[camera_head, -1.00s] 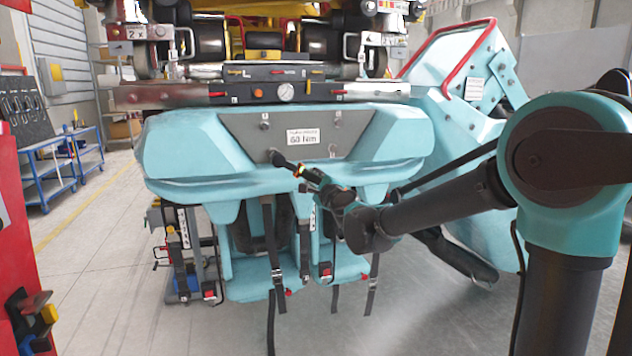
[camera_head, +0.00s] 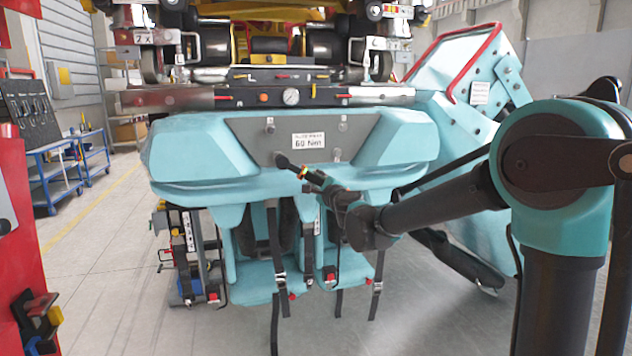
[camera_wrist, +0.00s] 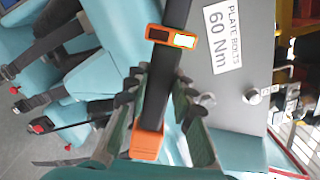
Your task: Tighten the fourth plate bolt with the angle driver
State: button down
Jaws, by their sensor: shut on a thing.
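The grey plate (camera_head: 240,130) is on the front of the teal coaster car, with a label reading 60 Nm. Bolts show at its upper left (camera_head: 270,126), upper right (camera_head: 343,127) and lower right (camera_head: 337,155). The black angle driver (camera_head: 311,176) has its head over the plate's lower left, hiding what is under it; contact with a bolt cannot be told. My gripper (camera_head: 345,203) is shut on the driver's body. In the wrist view, the fingers (camera_wrist: 158,100) flank the driver (camera_wrist: 158,85), with its lit orange band (camera_wrist: 172,38) beyond; its head is out of frame.
A rail with a gauge (camera_head: 291,97) and chassis parts lie just above the plate. Seats with hanging straps (camera_head: 277,280) are below. A raised teal part with a red bar (camera_head: 470,65) is at right. A red cabinet (camera_head: 20,230) stands at left; the floor between is clear.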

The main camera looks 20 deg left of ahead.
jog(key=shift+x, duration=1.95)
dwell(2.8)
jog(key=shift+s+d, duration=0.2)
dwell(0.7)
jog(key=shift+v, duration=2.05)
